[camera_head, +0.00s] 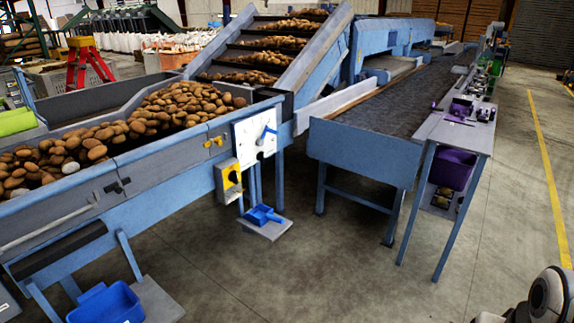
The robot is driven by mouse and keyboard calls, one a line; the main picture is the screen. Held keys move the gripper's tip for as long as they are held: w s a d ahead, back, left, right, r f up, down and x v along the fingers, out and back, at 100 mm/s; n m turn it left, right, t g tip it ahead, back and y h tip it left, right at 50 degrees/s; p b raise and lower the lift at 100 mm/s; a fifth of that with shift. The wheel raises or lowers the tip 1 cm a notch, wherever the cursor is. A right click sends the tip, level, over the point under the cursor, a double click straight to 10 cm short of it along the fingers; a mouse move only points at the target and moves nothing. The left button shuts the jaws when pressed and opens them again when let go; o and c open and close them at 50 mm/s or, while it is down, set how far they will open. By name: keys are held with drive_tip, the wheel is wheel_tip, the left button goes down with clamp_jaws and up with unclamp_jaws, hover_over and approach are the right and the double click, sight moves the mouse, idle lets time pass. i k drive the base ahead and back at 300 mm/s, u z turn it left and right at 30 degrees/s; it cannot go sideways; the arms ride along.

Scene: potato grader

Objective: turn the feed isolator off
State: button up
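A white panel (248,138) is fixed to the right end of the potato hopper's front side. My gripper is not in view; only a white and dark part of my arm shows at the bottom right corner, well apart from the panel.
The blue hopper (170,215) is full of potatoes (120,125). A blue scoop (262,215) lies on a low step under the panel, and a blue bin (105,303) stands bottom left. A belt table (365,150) stands right of the panel. The concrete floor in front is clear.

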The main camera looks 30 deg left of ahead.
sight(232, 177)
drive_tip(key=u, duration=1.45)
drive_tip(key=k, duration=0.65)
drive_tip(key=z, duration=0.4)
drive_tip(key=i, duration=1.35)
drive_tip(key=z, duration=0.45)
drive_tip(key=i, duration=1.15)
drive_tip(key=u, duration=0.45)
